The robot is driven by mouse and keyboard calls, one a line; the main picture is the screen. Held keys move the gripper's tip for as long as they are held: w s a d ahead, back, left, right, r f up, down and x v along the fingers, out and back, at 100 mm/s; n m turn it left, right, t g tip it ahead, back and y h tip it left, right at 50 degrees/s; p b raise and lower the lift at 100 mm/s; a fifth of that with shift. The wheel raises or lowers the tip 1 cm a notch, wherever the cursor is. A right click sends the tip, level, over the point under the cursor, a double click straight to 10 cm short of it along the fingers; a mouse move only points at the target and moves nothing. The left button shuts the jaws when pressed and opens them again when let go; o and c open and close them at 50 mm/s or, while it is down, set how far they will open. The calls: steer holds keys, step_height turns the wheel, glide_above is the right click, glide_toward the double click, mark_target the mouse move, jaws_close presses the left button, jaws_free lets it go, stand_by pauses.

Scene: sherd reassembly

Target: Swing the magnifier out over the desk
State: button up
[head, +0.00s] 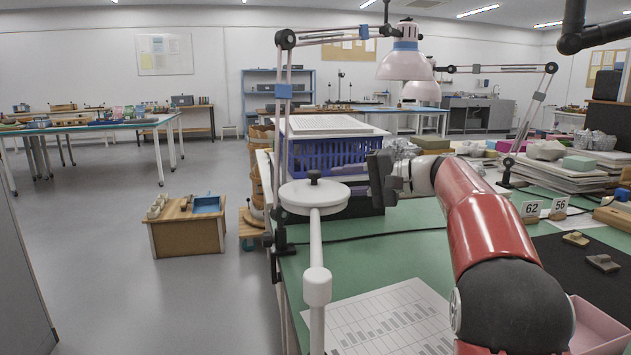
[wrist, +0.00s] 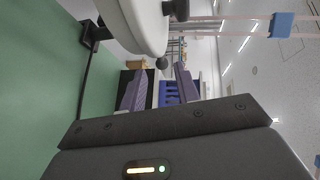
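The magnifier has a round white head (head: 314,196) with a dark knob on top, on a white arm (head: 317,285) at the left edge of the green desk. In the wrist view, the white head (wrist: 145,22) fills the top centre. My gripper (head: 378,180) is just right of the head, at about its height. In the wrist view, my gripper's two fingers (wrist: 158,90) are apart, with nothing clamped between them. A small dark ball (wrist: 162,62) shows near the head's rim, between the fingertips; I cannot tell whether they touch it.
A blue-purple crate (head: 328,156) stands behind the magnifier. A lamp (head: 405,62) hangs above on a jointed arm, its post close to the magnifier. A printed sheet (head: 385,320) lies on the desk (head: 405,252). A pink tray (head: 597,325), sherds and number cards are at right.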

steer(key=x, duration=0.6)
steer(key=shift+c, duration=0.4)
jaws_close()
